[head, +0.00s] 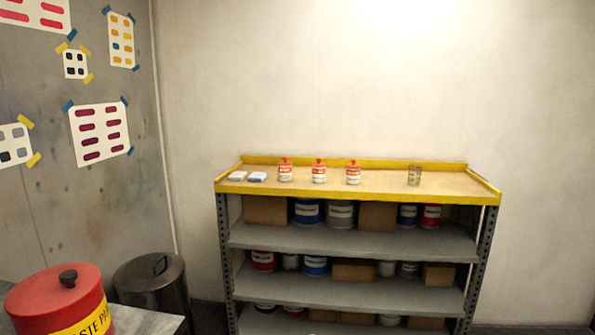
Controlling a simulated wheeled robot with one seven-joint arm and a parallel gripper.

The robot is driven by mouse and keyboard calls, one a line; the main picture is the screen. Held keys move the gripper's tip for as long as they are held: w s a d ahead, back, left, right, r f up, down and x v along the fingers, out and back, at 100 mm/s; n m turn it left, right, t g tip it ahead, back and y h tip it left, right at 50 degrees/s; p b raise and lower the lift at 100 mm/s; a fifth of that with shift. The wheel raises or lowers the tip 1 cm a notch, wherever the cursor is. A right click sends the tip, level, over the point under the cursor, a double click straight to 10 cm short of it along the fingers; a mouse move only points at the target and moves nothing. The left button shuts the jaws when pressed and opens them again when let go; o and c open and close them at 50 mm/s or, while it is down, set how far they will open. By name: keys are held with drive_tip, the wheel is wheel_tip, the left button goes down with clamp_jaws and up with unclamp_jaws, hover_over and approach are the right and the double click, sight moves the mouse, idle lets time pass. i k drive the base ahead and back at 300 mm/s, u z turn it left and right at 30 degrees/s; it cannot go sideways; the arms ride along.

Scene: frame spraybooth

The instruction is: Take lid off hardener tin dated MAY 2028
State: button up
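Three small white tins with red-orange labels and lids stand upright in a row on the top of the shelf unit: a left tin (285,171), a middle tin (319,172) and a right tin (353,173). Each has its lid on. The label print is too small to read, so I cannot tell which one is dated MAY 2028. My gripper is not in view.
The shelf unit (350,244) has a yellow-rimmed top. A red waste can (60,300) and a dark bin (152,285) stand at the lower left.

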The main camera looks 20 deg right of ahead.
sight(352, 165)
drive_tip(key=z, duration=0.5)
drive_tip(key=i, duration=0.5)
drive_tip(key=z, duration=0.75)
drive_tip(key=i, duration=0.8)
drive_tip(key=u, duration=0.5)
drive_tip(key=i, duration=0.7)
drive_tip(key=u, duration=0.8)
